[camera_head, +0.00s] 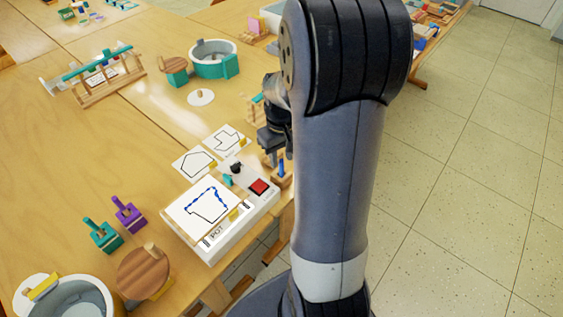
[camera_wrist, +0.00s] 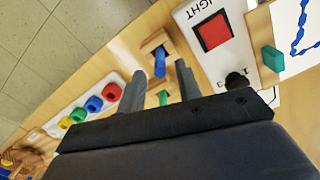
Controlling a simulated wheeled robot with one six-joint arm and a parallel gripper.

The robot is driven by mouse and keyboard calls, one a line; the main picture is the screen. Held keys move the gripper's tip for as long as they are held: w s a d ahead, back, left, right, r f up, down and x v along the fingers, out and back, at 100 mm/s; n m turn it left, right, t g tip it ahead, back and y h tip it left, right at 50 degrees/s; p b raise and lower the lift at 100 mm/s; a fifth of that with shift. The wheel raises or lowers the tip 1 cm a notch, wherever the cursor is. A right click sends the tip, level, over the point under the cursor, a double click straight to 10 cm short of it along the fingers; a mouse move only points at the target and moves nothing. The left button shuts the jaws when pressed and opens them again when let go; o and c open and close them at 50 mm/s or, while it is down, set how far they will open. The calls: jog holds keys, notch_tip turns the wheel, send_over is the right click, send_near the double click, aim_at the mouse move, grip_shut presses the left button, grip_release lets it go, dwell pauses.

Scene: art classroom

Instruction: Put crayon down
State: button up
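The blue crayon (camera_head: 282,167) stands upright in a small wooden holder (camera_head: 279,182) at the right end of the white drawing box. My gripper (camera_head: 272,157) is just left of and above the crayon in the head view, partly hidden by my arm. In the wrist view my gripper (camera_wrist: 160,80) has its fingers spread apart, and the wooden holder (camera_wrist: 152,40) lies just beyond the tips.
The white box (camera_head: 215,250) carries a sheet with a blue pot outline (camera_head: 208,206) and a red button (camera_head: 259,187). Shape cards (camera_head: 195,163) lie behind it. The table edge is close on the right.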

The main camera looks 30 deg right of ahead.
aim_at(281, 160)
notch_tip(281, 160, up, 8)
jog(key=shift+p, duration=0.3)
notch_tip(281, 160, down, 12)
jog(key=shift+f+b, duration=0.25)
jog(key=shift+b, duration=0.45)
jog(key=shift+w+r, duration=0.1)
jog(key=shift+r, duration=1.2)
jog(key=shift+f, duration=0.1)
